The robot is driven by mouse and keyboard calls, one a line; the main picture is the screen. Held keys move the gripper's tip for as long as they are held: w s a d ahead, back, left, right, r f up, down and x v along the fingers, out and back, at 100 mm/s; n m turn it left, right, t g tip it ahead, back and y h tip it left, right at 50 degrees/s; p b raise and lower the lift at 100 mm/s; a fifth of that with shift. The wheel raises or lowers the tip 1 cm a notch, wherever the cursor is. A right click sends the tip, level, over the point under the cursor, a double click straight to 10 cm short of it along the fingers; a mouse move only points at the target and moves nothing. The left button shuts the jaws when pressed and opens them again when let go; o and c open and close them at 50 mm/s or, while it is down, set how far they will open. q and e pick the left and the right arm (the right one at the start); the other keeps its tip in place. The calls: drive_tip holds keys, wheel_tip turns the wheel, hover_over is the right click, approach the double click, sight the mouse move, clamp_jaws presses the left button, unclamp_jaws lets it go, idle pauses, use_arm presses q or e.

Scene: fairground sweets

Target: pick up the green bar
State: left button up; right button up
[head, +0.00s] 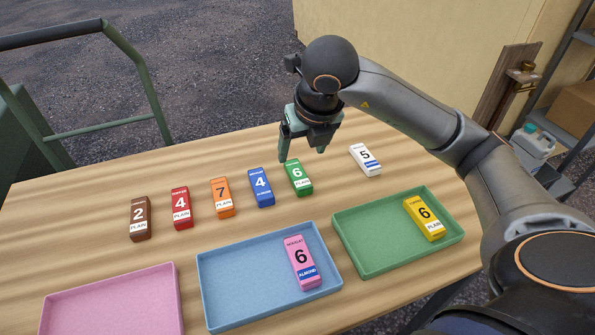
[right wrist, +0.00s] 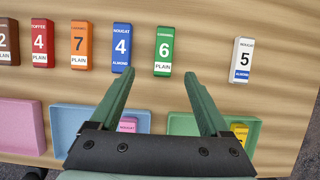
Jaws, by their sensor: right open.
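The green bar (head: 298,178) lies on the wooden table at the right end of a row of bars, marked 6 and PLAIN. In the right wrist view the green bar (right wrist: 164,52) lies ahead of the fingertips, between their lines. My right gripper (head: 303,156) is open and empty, above and just behind the green bar in the head view. Its two green fingers also show in the right wrist view (right wrist: 158,77). I cannot tell its exact height over the table. My left gripper is in neither view.
Blue (head: 261,188), orange (head: 222,197), red (head: 181,208) and brown (head: 140,218) bars stand left of it; a white bar (head: 365,160) lies right. The blue tray (head: 225,290) holds a pink bar (head: 300,262), the green tray (head: 370,228) a yellow bar (head: 424,219). The pink tray (head: 110,310) looks empty.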

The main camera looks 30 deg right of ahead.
hover_over(298, 174)
drive_tip(key=s+a, duration=0.1)
drive_tip(key=s, duration=0.1)
drive_tip(key=f, duration=0.5)
drive_tip(key=shift+s+a+f, duration=0.15)
drive_tip(key=shift+s+f, duration=0.05)
drive_tip(key=shift+f, duration=0.1)
drive_tip(key=shift+d+x, duration=0.2)
drive_tip(key=shift+x, duration=1.1)
drive_tip(key=shift+d+x, duration=0.25)
drive_tip(key=shift+x, duration=1.05)
drive_tip(key=shift+f+b, duration=0.2)
drive_tip(key=shift+b, duration=0.4)
clamp_jaws()
